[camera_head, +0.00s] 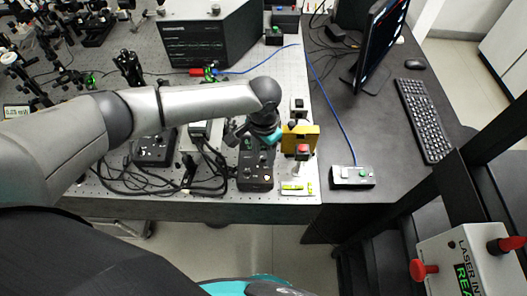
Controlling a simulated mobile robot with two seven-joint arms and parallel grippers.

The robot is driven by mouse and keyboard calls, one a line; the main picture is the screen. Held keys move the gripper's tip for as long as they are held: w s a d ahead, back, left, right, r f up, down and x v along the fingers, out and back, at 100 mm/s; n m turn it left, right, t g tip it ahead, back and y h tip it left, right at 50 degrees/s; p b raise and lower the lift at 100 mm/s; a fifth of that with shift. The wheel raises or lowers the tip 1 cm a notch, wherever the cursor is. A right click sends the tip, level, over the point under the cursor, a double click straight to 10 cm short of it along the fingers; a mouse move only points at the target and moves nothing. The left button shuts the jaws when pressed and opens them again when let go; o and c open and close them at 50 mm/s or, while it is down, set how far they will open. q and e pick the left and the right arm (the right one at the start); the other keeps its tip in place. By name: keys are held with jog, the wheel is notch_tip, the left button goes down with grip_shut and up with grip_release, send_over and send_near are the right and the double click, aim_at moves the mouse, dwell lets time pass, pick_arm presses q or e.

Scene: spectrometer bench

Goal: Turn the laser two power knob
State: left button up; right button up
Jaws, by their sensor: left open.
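A black control box (255,172) with small knobs on its top stands near the front edge of the optical bench. A second black box (154,151) with controls stands further left. I cannot tell from labels which one is laser two, and the power knob is too small to single out. My left arm reaches in from the left. My left gripper (256,138) is open, pointing down over the back end of the first black box and hiding part of it. Whether a fingertip touches anything cannot be told. My right gripper is out of view.
A yellow block (300,138) and a red-topped device (303,152) stand just right of the gripper. Black cables (205,176) lie left. A grey switch box (352,177), keyboard (426,120) and monitor (381,45) are on the right desk. A laser sign box (480,262) is lower right.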

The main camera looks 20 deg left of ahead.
pick_arm(q)
grip_shut()
dwell(0.3)
jog(key=shift+r+m+p, duration=0.2)
jog(key=shift+m+p, duration=0.9)
jog(key=shift+p, duration=0.05)
jog(key=shift+f+m+p, duration=0.15)
jog(key=shift+m+p, duration=0.6)
jog(key=shift+m, duration=0.85)
grip_release()
